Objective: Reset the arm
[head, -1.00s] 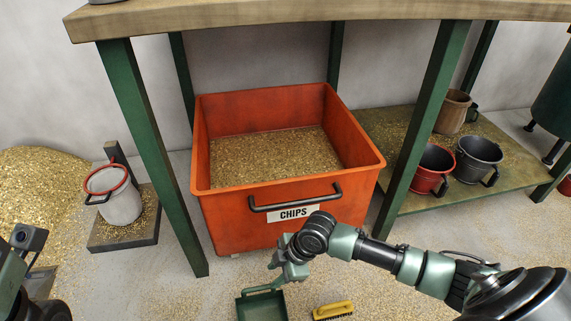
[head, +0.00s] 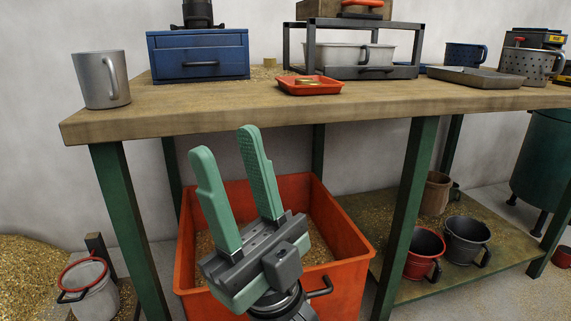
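My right gripper (head: 226,166) is raised in front of the workbench, its two green fingers pointing up and spread apart with nothing between them. It stands before the orange chip bin (head: 345,238) and hides part of the bin's front and the label. The bin sits on the floor under the wooden workbench (head: 390,103) and holds brass chips. My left gripper is not in the head view.
On the bench stand a grey mug (head: 101,82), a blue drawer box (head: 198,58), a small orange tray (head: 310,87) and a black rack (head: 350,72). Green legs (head: 130,220) flank the bin. Red (head: 424,248) and dark (head: 466,240) pails stand on the low shelf.

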